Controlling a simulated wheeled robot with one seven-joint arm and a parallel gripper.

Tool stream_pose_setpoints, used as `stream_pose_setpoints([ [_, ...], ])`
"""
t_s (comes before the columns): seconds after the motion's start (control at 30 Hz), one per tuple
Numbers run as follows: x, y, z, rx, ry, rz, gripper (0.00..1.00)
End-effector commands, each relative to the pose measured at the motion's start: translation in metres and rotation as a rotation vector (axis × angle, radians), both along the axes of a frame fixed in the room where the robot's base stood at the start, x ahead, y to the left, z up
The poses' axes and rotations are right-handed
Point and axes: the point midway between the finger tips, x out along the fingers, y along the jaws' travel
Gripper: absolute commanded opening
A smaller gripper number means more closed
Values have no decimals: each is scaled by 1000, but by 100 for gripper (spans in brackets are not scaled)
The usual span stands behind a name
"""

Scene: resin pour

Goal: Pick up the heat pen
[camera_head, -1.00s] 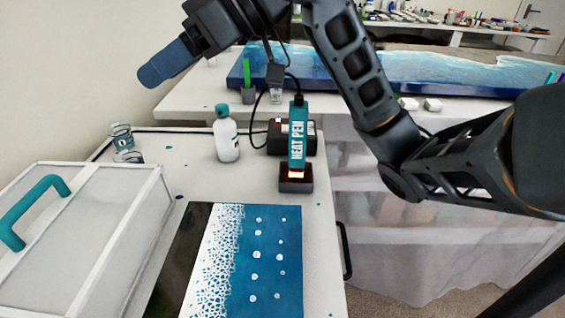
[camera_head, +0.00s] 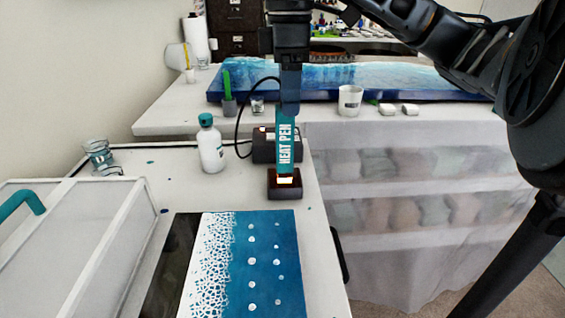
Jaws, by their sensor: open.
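The heat pen (camera_head: 285,145) is a teal upright tool with white lettering. It stands in a small dark holder (camera_head: 285,187) with a glowing tip at its base, on the white work table. A black cable runs from it to a dark box (camera_head: 262,148) behind it. My gripper (camera_head: 290,105) points down at the top of the heat pen, and its blue-grey fingers cover the pen's upper end. The fingers are seen edge-on, so the gap between them is hidden. I cannot tell whether they touch the pen.
A white bottle with a teal cap (camera_head: 210,148) stands left of the pen. A blue-and-white resin panel (camera_head: 262,260) lies in front. A box with a teal handle (camera_head: 50,250) is at the left, with glass cups (camera_head: 98,155) behind it. A long resin slab (camera_head: 390,80) lies on the back table.

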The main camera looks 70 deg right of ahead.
Motion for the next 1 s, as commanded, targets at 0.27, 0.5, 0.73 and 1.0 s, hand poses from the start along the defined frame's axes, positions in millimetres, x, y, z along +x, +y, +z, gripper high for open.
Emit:
stream_pose_setpoints([
  [0.27,6,1,-34,2,1,1,65],
  [0.5,7,1,-57,1,-2,2,65],
  [0.73,7,1,-58,0,-3,2,65],
  [1.0,7,1,-58,0,-3,2,39],
])
